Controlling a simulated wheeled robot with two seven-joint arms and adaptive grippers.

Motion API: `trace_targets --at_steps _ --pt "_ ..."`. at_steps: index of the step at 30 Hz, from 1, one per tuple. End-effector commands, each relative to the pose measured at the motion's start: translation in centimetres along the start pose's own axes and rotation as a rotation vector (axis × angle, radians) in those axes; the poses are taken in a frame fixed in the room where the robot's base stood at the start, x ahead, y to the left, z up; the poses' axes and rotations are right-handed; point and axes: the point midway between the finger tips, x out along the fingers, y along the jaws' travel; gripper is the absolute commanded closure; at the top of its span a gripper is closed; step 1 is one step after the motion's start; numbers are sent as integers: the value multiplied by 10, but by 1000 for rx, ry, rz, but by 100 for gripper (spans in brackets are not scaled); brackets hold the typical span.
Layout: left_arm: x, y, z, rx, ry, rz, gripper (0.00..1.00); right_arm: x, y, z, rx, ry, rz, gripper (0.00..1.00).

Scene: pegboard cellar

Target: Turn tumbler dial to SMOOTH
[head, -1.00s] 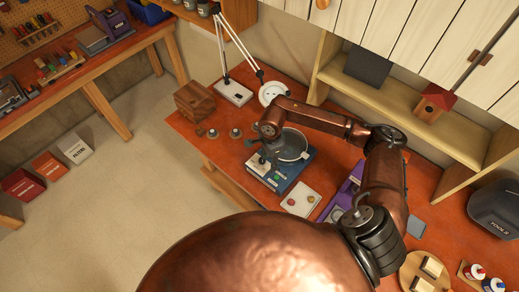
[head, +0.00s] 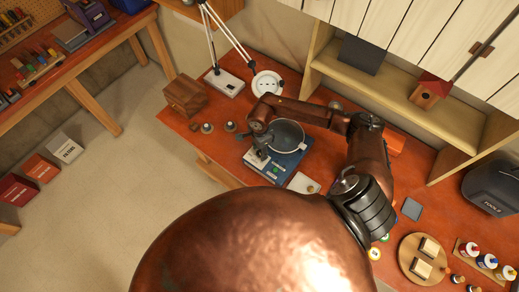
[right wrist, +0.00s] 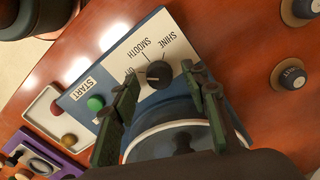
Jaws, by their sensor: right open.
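The tumbler (head: 291,165) is a blue-based machine with a round grey drum on the orange-red bench. Its black dial (right wrist: 158,74) sits on a white panel marked SHINE, SMOOTH and a third label partly hidden by a finger. The dial's light mark seems to point toward that third label, not SMOOTH. A green button (right wrist: 95,103) beside START is near it. My right gripper (right wrist: 160,80) is open, with its green fingers on either side of the dial; I cannot tell whether they touch it. It also shows over the tumbler in the head view (head: 258,153). My left gripper is out of view.
A desk lamp (head: 226,83) and a wooden box (head: 185,95) stand behind the tumbler. Small round pieces (head: 207,128) lie to its left. A pale tray (head: 302,183) is close on its right. A round wooden board (head: 411,258) lies farther right.

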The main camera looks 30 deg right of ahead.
Motion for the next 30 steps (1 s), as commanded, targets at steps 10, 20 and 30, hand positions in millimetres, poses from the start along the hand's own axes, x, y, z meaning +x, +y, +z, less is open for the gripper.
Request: trace_targets --at_steps 10,20,30 --pt "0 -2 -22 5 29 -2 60 2 -1 1 -3 1 0 63" --pt "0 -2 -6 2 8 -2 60 2 -1 1 -3 0 0 86" --pt "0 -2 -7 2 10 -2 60 2 -1 1 0 0 0 100"
